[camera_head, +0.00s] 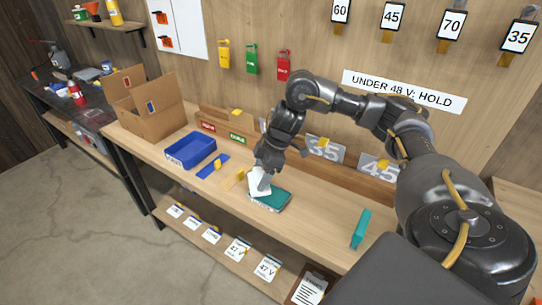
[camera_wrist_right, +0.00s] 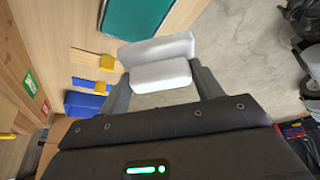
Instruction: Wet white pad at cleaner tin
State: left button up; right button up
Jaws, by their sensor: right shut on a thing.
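My right gripper (camera_head: 265,178) is shut on a white pad (camera_head: 258,187) above the workbench. In the right wrist view, the gripper's fingers (camera_wrist_right: 160,85) hold the pad's white block-shaped grip, and the wider white pad face (camera_wrist_right: 157,49) shows beyond it. The cleaner tin (camera_head: 273,201) is a shallow dark-rimmed tin with a teal top, on the bench just beside and partly under the pad. The tin also shows in the right wrist view (camera_wrist_right: 136,16), partly behind the pad. I cannot tell whether pad and tin touch. My left gripper is not in view.
A blue tray (camera_head: 190,151), a cardboard box (camera_head: 145,108) and blue and yellow pieces stand left of the tin. A teal bar (camera_head: 361,229) lies to its right. Number plates (camera_head: 323,149) lean at the bench's back. Bare wood (camera_head: 315,215) lies between tin and teal bar.

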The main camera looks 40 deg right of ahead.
jog(key=d+f+b, duration=0.3)
jog(key=f+b, duration=0.1)
jog(key=b, duration=0.1)
jog(key=shift+s+d+f, duration=0.1)
jog(key=shift+d, duration=0.3)
jog(key=shift+f+b, duration=0.6)
jog(key=shift+b, duration=0.4)
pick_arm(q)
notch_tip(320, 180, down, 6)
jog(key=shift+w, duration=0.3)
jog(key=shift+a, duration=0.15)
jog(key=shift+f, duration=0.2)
pick_arm(e)
jog(key=shift+f, duration=0.4)
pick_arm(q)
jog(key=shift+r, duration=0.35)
pick_arm(e)
jog(key=shift+s+f, duration=0.1)
dwell(1.4)
pick_arm(q)
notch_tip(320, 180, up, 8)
jog(key=p, duration=0.8)
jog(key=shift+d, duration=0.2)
pick_arm(e)
notch_tip(320, 180, up, 7)
